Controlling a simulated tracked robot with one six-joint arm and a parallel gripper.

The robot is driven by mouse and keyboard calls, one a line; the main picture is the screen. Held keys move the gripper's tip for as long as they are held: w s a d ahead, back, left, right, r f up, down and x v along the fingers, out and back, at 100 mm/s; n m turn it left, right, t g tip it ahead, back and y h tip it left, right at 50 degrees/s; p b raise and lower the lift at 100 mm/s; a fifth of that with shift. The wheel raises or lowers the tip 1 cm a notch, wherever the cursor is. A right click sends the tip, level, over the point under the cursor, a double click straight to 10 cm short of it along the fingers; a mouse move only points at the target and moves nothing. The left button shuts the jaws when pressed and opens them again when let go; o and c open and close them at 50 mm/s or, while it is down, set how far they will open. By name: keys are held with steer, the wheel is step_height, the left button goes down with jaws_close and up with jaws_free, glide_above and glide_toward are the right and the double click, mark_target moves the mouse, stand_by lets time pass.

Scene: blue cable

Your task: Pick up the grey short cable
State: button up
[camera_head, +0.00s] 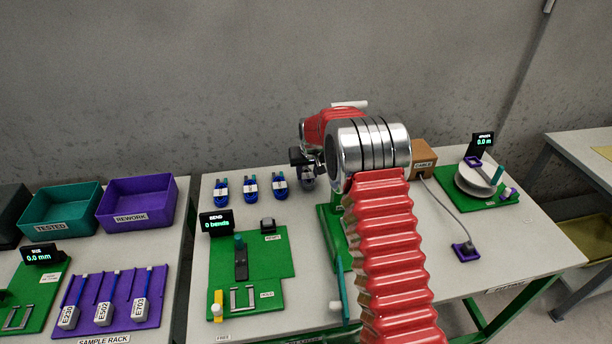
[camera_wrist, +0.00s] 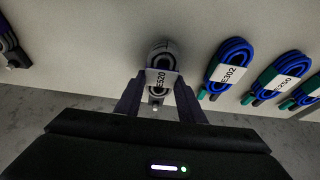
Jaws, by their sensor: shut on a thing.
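The grey short cable (camera_wrist: 162,54) is a coiled bundle with a white tag reading E520 in the wrist view. My gripper (camera_wrist: 160,98) is shut on it, with one dark finger on each side of the tagged bundle. In the head view the grey cable (camera_head: 308,176) is partly hidden by my wrist at the back of the middle table. My gripper (camera_head: 309,162) is small there and mostly covered by my arm. I cannot tell whether the cable still touches the table.
Several blue coiled cables lie in a row to the left of my gripper, including one tagged E302 (camera_wrist: 227,68). A green bend board (camera_head: 265,290) is in front. A brown cable box (camera_head: 424,157) stands to the right. Purple (camera_head: 137,202) and teal bins are far left.

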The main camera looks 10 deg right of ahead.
mark_target(307, 175)
step_height(307, 175, up, 11)
steer(key=s, duration=1.9)
steer(key=shift+s+f, duration=0.15)
steer(key=shift+s, duration=0.15)
steer(key=s+f, duration=0.2)
steer(key=s, duration=0.1)
steer(key=shift+s+a+f, duration=0.1)
steer(key=shift+s+a, duration=0.1)
steer(key=shift+s, duration=0.1)
stand_by(0.4)
